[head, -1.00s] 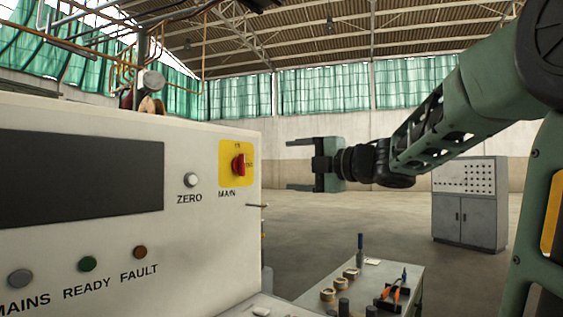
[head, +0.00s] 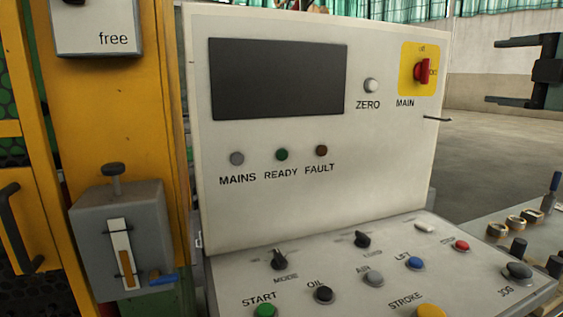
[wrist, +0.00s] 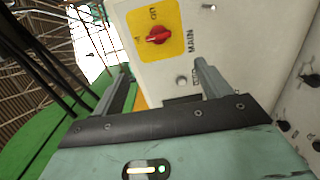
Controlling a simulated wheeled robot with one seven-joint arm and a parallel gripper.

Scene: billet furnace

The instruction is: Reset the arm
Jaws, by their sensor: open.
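My gripper (head: 520,72) is at the right edge of the head view, its two fingers pointing left, apart and empty. It is to the right of the console's upright panel (head: 395,170), with a visible gap to the panel in the picture. In the wrist view the open fingers (wrist: 160,88) point toward the panel. The rest of my arm is outside the head view.
The console's sloped desk (head: 335,285) carries several buttons and knobs. A thin rod (head: 437,119) sticks out from the panel's right side. A small bench (head: 480,215) with rings stands at the right.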

